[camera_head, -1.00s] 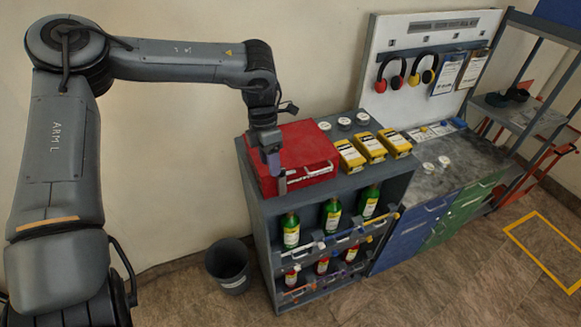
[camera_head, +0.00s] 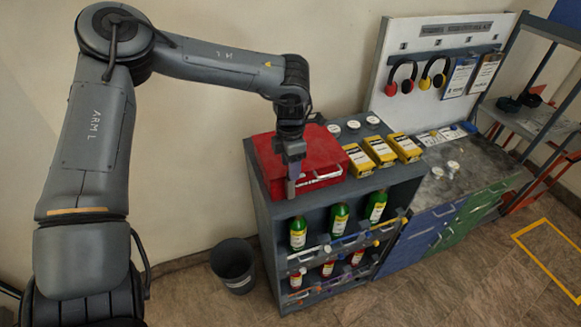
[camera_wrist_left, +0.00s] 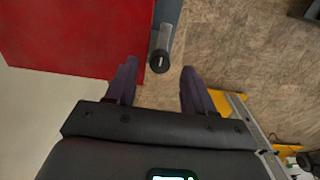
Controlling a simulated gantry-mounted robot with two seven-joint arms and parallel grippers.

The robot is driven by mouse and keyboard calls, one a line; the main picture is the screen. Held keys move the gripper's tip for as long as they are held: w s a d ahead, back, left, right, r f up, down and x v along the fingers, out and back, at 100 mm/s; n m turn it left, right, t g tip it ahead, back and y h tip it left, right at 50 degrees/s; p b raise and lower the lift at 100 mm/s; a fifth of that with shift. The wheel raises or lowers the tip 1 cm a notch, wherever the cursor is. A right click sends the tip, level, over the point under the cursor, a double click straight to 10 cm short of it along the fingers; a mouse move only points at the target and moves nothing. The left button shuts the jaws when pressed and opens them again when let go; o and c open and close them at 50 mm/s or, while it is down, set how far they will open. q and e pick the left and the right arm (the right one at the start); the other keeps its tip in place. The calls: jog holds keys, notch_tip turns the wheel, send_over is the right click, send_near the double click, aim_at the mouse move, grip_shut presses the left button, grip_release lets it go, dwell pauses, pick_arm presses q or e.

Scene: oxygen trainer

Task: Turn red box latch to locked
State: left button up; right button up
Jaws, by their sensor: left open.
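The red box (camera_head: 318,152) sits on top of the dark shelf unit, at its left end. Its lid and pale front strip show in the head view, and part of its red surface (camera_wrist_left: 75,35) shows in the left wrist view. A grey cylindrical piece with a dark round end (camera_wrist_left: 161,52), perhaps the latch, stands at the box's edge. My left gripper (camera_head: 291,190) points down at the box's front. In the left wrist view its open fingers (camera_wrist_left: 158,80) stand to either side of that piece's line; contact is not visible. The latch's setting cannot be told. My right gripper is not in view.
Yellow cartons (camera_head: 380,151) stand right of the box, with white-lidded jars (camera_head: 353,124) behind. Green bottles (camera_head: 339,218) fill the shelf below. A bin (camera_head: 234,265) stands on the floor at left. Ear defenders (camera_head: 402,77) hang on the back panel.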

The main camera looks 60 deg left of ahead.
pick_arm(q)
jog(key=shift+f, duration=1.1)
jog(key=shift+c, duration=0.2)
grip_shut()
